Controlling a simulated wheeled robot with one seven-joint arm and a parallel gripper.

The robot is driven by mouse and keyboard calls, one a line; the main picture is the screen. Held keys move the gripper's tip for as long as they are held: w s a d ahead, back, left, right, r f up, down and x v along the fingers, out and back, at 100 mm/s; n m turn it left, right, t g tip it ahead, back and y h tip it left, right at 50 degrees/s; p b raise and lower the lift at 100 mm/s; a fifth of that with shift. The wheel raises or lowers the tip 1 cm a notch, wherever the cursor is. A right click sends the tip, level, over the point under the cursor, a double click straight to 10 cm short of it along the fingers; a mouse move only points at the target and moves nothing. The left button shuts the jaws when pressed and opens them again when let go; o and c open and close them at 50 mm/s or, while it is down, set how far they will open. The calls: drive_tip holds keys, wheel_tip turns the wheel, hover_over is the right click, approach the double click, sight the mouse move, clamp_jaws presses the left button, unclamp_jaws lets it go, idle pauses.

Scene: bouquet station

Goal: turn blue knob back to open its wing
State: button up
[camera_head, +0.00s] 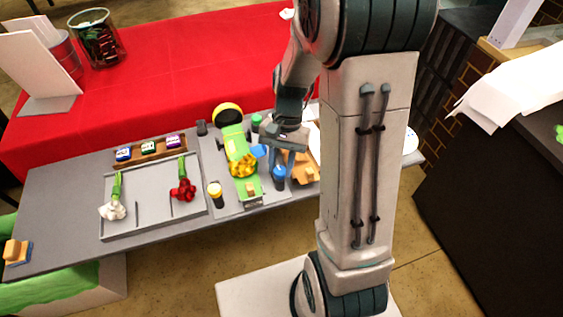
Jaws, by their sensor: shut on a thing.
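A blue-topped knob (279,172) stands upright on a dark post at the right side of the bouquet fixture. My gripper (281,163) points down over it, and its fingers are shut on the knob's top.
A yellow-topped knob (215,191) and a green-topped knob (256,121) stand around the fixture. A grey tray (150,222) with white and red flowers lies to the left. An orange-brown block (304,168) sits close right of my gripper. A red-covered table (190,70) lies behind.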

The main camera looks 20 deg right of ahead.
drive_tip(key=shift+d+m+t, duration=0.1)
drive_tip(key=shift+m+t, duration=0.2)
drive_tip(key=shift+m, duration=0.6)
drive_tip(key=shift+y, duration=0.3)
drive_tip(key=o, duration=1)
drive_tip(key=shift+c, duration=0.2)
drive_tip(key=shift+r, duration=0.1)
drive_tip(key=v, duration=1.3)
drive_tip(key=shift+r, duration=0.35)
